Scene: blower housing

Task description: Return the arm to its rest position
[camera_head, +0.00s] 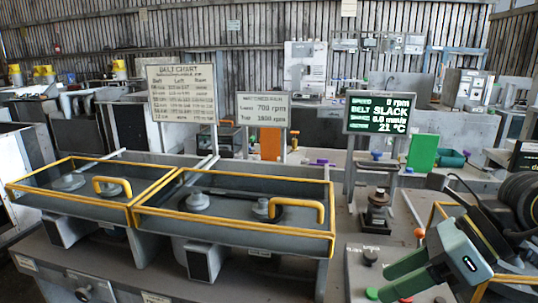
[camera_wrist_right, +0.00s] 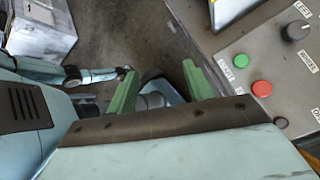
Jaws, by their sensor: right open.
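My right gripper (camera_head: 384,281) is at the lower right of the head view, its two green fingers apart and empty. It hangs over or in front of the control panel (camera_head: 354,262); the exact gap cannot be told. In the right wrist view the open fingers (camera_wrist_right: 158,72) point over dark floor, with nothing between them. The panel (camera_wrist_right: 225,40) lies to their right there, with a green button (camera_wrist_right: 240,61), a red button (camera_wrist_right: 262,89) and a black knob (camera_wrist_right: 295,30). My left gripper is not in view.
Two yellow-framed guard covers (camera_head: 234,232) stand shut over pulleys at left and centre. A display (camera_head: 380,113) reads 0 rpm, BELT SLACK. A belt chart (camera_head: 182,95) stands behind. A dark post-like device (camera_head: 377,210) stands near the panel. Black coils (camera_head: 522,200) are at far right.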

